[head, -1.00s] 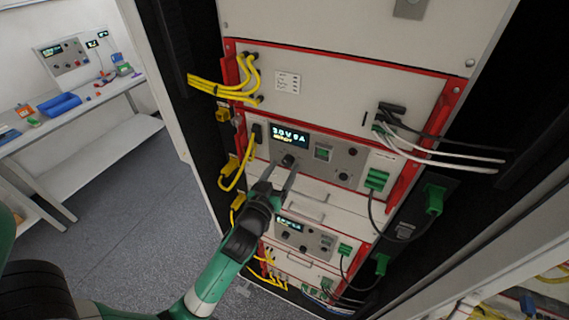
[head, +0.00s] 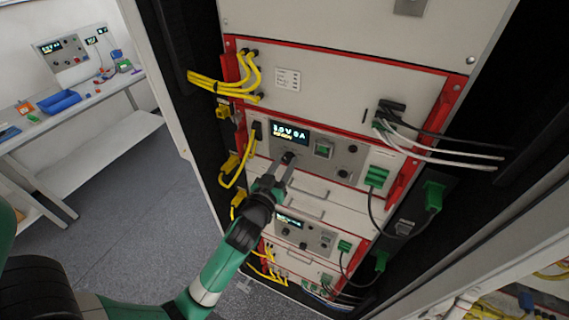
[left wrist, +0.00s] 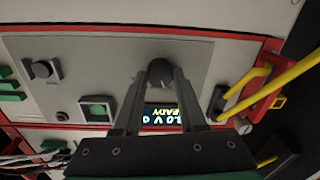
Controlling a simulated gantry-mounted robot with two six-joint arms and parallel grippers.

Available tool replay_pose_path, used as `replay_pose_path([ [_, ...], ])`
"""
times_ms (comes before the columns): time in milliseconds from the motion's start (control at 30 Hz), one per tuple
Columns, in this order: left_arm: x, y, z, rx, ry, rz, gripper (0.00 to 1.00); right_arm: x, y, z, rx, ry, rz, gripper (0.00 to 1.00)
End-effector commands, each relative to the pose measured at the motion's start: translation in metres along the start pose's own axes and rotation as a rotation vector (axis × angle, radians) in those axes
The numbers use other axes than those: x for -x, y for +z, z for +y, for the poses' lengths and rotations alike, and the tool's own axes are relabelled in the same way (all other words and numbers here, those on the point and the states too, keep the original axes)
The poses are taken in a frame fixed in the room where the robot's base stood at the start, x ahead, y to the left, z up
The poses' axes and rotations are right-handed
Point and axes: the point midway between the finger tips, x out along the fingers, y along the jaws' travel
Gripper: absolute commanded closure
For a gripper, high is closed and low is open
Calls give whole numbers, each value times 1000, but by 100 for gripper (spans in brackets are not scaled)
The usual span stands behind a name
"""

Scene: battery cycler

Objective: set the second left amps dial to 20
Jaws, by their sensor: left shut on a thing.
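The left gripper (head: 284,167) is shut on a black dial (head: 288,157) below the display of the upper module on the rack. In the left wrist view, which shows the panel upside down, its two fingers (left wrist: 158,82) sit on either side of the round black dial (left wrist: 160,70). The display (head: 290,134) is lit with white-green characters that look like "3.0 V 0 A" over a yellow line. The display also shows partly between the fingers in the left wrist view (left wrist: 160,116). The right gripper is out of view.
A green-lit switch (head: 323,150) and another black knob (head: 342,173) are right of the held dial. Yellow cables (head: 240,160) hang at the left, and green connectors (head: 376,178) with dark cables at the right. A similar module (head: 305,232) is below.

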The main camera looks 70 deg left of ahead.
Motion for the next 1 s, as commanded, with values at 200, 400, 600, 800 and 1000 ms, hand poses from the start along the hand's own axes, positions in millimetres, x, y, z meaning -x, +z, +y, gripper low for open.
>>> replay_pose_path([
  [200,0,0,0,-45,1,2,100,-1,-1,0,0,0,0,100],
  [400,0,0,0,-153,1,7,100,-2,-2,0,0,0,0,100],
  [600,0,0,1,-311,3,16,100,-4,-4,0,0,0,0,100],
  [800,0,0,1,-468,3,24,100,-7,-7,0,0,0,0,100],
  [1000,0,0,1,-592,5,31,100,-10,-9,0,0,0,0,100],
])
